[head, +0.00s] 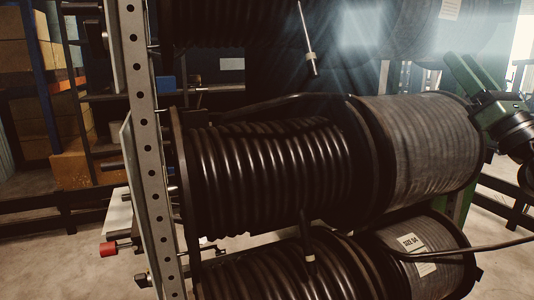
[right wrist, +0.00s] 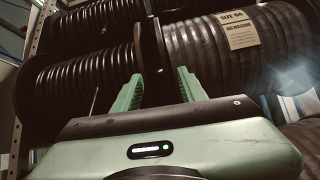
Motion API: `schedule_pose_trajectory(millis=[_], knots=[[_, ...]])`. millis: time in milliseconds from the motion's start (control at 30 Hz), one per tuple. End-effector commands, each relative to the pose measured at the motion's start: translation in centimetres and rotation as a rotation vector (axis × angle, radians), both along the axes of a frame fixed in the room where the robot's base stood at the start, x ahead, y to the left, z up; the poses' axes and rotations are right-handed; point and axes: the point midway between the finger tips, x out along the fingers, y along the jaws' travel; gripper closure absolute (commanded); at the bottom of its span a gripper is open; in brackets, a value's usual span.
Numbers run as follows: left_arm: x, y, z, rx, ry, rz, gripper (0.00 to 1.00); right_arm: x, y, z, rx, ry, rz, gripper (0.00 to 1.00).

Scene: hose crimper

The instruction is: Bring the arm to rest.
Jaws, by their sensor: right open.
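My right gripper (right wrist: 160,88) shows in the right wrist view with its two green fingers spread apart and nothing held between them. Past the fingertips are the large hose reels, and a dark reel flange (right wrist: 154,48) lines up with the gap; I cannot tell how far away it is. In the head view, my right arm (head: 490,110), green with a dark joint, is at the right edge beside the reel of grey hose (head: 430,150). My left gripper is in neither view.
A reel of black ribbed hose (head: 270,175) fills the middle of the rack. A perforated upright (head: 150,150) stands at its left. Lower reels carry a paper label (head: 411,243). A red-ended part (head: 108,249) sticks out at lower left. Bare floor (head: 60,265) shows at left.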

Motion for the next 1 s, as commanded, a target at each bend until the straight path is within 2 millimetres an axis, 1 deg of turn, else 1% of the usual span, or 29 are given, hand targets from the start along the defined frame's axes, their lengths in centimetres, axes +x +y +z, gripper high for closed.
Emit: schedule_pose_trajectory(millis=[33,167,233,367,467,567,667,700,767,800,867,900,967,1000], knots=[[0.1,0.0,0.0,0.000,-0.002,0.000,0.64,0.1,0.4,-0.8,0.032,0.006,0.023,0.58],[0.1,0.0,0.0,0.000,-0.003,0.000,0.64,0.2,1.1,-2.5,0.127,0.016,0.081,0.58],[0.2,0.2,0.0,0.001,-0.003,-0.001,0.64,0.3,1.4,-3.6,0.190,0.025,0.117,0.58],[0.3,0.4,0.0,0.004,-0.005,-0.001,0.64,0.4,1.9,-6.5,0.348,0.053,0.191,0.58],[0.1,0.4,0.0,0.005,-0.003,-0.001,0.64,0.4,2.1,-9.6,0.510,0.087,0.251,0.58],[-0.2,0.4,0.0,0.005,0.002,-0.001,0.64,0.5,1.9,-13.8,0.714,0.137,0.303,0.58],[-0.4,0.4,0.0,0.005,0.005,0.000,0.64,0.2,1.6,-19.3,0.963,0.205,0.339,0.58],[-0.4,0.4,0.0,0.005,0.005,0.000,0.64,0.0,1.4,-22.1,1.077,0.238,0.345,0.58],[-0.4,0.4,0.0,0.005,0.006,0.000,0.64,-0.5,1.2,-26.5,1.256,0.291,0.339,0.58],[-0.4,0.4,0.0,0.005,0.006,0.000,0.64,-1.1,1.2,-29.5,1.374,0.326,0.327,0.58],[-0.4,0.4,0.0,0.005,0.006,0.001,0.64,-2.1,1.3,-34.0,1.542,0.378,0.298,0.58],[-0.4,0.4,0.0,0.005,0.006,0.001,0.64,-3.0,1.5,-36.9,1.648,0.412,0.272,0.58],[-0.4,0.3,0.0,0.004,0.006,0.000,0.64,-4.5,2.0,-41.2,1.801,0.462,0.222,0.58],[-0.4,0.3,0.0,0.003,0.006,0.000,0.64,-5.8,2.5,-44.0,1.900,0.495,0.183,0.58]])
